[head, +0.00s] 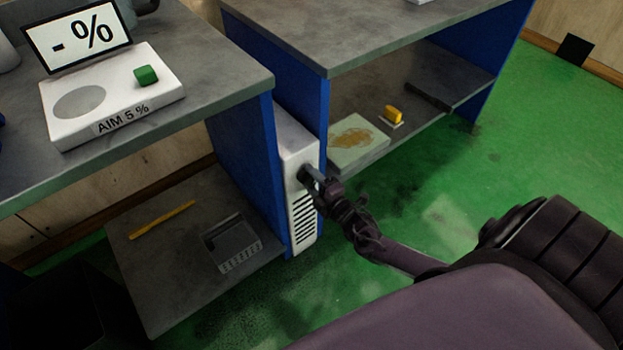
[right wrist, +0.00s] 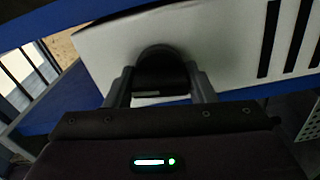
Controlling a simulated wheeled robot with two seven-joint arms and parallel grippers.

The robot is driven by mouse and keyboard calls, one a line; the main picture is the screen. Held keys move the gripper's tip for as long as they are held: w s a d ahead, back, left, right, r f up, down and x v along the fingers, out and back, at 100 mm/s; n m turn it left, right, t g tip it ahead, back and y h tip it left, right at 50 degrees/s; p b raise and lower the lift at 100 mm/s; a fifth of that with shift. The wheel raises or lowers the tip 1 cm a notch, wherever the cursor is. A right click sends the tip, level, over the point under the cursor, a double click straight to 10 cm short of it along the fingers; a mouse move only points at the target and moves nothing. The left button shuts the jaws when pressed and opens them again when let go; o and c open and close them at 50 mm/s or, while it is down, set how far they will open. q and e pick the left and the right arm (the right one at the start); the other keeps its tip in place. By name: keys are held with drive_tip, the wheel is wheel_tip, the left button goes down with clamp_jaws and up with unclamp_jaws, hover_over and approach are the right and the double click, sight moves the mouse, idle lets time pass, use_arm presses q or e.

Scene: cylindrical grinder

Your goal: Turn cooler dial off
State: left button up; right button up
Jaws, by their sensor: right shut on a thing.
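The cooler (head: 299,160) is a narrow white box with dark vent slots, standing between two blue-sided benches. Its dial is a dark round knob (right wrist: 160,72) on the white front face, above the slots in the head view. My right gripper (head: 315,178) reaches the cooler's front from the right. In the right wrist view its two fingers (right wrist: 161,88) stand on either side of the dial, shut on it. In the head view the gripper partly covers the dial. The dial's setting cannot be read. My left gripper is not in view.
The left bench carries a white device (head: 112,100) with a screen (head: 80,37) and a green block (head: 146,75). A yellow stick (head: 163,219) and grey tray (head: 232,245) lie on its lower shelf. The right shelf holds a stained pad (head: 357,143) and yellow item (head: 393,114). Green floor (head: 540,140) is open at right.

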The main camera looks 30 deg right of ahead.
drive_tip(key=shift+n, duration=0.7)
drive_tip(key=o, duration=0.9)
drive_tip(key=shift+o, duration=0.2)
